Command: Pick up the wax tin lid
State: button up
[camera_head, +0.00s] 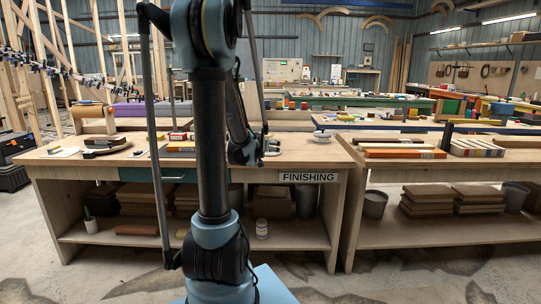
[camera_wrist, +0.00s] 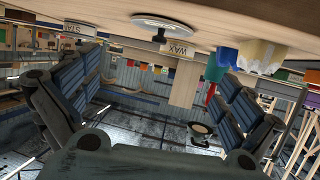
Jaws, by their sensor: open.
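A round, flat grey-white disc with a dark knob, which looks like the wax tin lid (camera_wrist: 172,24), lies on the bench top in the wrist view, where the scene appears upside down. In the head view, a small pale round item on the finishing bench, likely the same lid (camera_head: 322,135), sits to the right of my gripper (camera_head: 262,150). My gripper's two fingers are spread wide in the wrist view (camera_wrist: 155,95), with nothing held between them. The lid is apart from both fingers. My arm hides part of the bench.
The finishing bench (camera_head: 300,155) holds a dark curved piece (camera_head: 105,142) and stacked items at left. Another bench with wooden strips (camera_head: 405,154) adjoins at right. White, yellow, blue and green items (camera_wrist: 245,57) stand near the sign in the wrist view.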

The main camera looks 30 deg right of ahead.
aim_at(268, 155)
jog(key=x, duration=1)
jog(key=shift+x, duration=2.6)
jog(key=shift+r, duration=0.15)
jog(key=c, duration=0.6)
